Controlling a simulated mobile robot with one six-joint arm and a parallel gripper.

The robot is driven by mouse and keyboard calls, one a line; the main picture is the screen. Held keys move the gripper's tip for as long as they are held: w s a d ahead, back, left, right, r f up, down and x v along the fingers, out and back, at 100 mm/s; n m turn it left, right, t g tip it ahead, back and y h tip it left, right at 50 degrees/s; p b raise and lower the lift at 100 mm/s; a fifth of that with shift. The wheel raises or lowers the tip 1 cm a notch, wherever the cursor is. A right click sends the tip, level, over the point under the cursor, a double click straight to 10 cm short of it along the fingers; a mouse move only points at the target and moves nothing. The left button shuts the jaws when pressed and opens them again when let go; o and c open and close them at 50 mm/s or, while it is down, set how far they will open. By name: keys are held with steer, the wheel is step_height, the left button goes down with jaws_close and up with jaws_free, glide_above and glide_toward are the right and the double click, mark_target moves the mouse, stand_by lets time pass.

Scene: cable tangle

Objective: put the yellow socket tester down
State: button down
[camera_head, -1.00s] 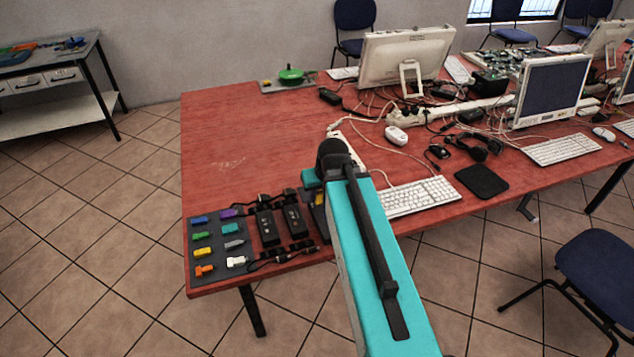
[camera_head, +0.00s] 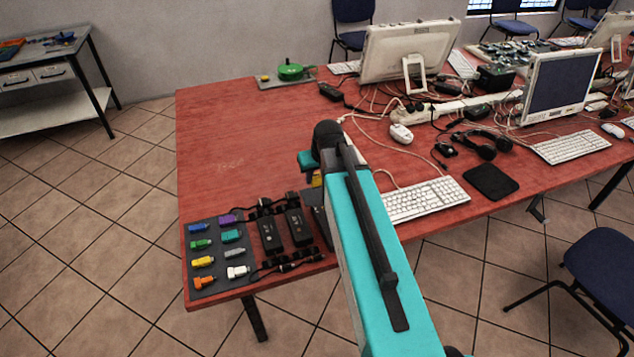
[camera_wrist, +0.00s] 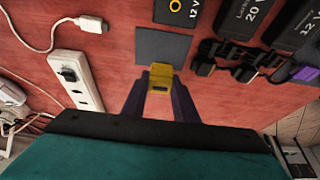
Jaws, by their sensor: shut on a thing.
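The yellow socket tester (camera_wrist: 161,77) is between the two dark fingertips of my gripper (camera_wrist: 160,84) in the wrist view. My gripper is shut on it. In the wrist view the tester overlaps the lower edge of a plain dark grey pad (camera_wrist: 160,47) on the red table; whether it touches the pad I cannot tell. In the head view my teal arm hides most of the gripper, and only a small bit of yellow (camera_head: 317,179) shows beside it.
A white power strip (camera_wrist: 88,88) lies left of the gripper in the wrist view. Black adapters (camera_wrist: 240,17) and cables lie at the right. In the head view a grey tray (camera_head: 196,290) of coloured connectors sits at the front-left corner. The table's left rear (camera_head: 235,130) is clear.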

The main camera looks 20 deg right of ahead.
mark_target(318, 180)
steer(key=shift+d+f+b, duration=0.1)
steer(key=shift+f+b, duration=1.05)
steer(key=shift+f, duration=0.6)
steer(key=shift+f, duration=0.15)
steer(key=c, duration=1.4)
jaws_free()
steer(key=b+v, duration=0.1)
steer(key=v, duration=1.1)
